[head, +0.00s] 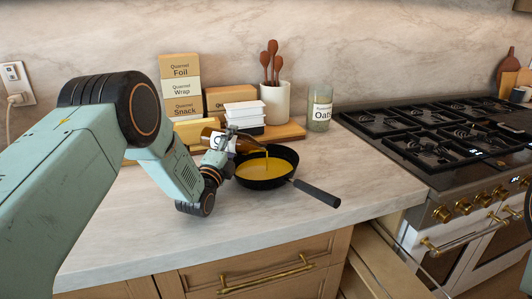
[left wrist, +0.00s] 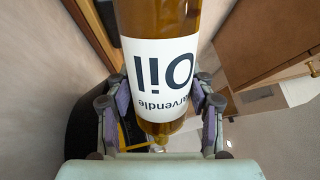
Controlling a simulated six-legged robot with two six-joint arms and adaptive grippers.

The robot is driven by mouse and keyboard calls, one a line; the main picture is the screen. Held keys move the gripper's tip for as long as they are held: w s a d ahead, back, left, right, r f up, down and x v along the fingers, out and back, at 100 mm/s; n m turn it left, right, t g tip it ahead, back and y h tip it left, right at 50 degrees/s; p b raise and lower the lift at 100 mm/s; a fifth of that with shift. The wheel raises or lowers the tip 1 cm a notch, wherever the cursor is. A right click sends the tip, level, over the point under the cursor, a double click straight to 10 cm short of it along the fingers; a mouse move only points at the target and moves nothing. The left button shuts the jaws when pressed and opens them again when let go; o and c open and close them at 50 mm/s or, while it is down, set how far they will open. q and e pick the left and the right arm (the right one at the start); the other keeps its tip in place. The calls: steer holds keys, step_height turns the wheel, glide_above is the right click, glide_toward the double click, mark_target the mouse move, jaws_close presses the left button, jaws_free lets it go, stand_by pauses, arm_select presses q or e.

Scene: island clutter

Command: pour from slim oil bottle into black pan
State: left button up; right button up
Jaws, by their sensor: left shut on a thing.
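My left gripper (head: 222,156) is shut on the slim oil bottle (head: 243,144), a brown bottle with a white label. In the head view the bottle is tipped nearly flat, its neck to the right over the black pan (head: 293,154). A thin yellow stream falls from its mouth into the pan, where yellow oil (head: 262,170) covers the bottom. In the left wrist view the bottle (left wrist: 165,20) lies between the two fingers (left wrist: 161,112), its "Oil" label upside down. The pan stands on the counter, its handle pointing to the lower right. My right gripper is not in view.
Behind the pan are stacked boxes (head: 181,88), white packets (head: 244,112), a utensil crock (head: 274,102) on a wooden board (head: 292,131), and an oats jar (head: 320,108). A gas stove (head: 430,135) is at the right. The counter front (head: 150,235) is clear.

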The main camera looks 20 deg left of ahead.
arm_select(q)
steer(key=shift+s+f, duration=0.1)
steer(key=shift+f, duration=0.25)
steer(key=shift+d+r+m, duration=0.1)
steer(key=shift+m, duration=0.2)
steer(key=shift+r, duration=0.1)
stand_by(0.5)
stand_by(0.5)
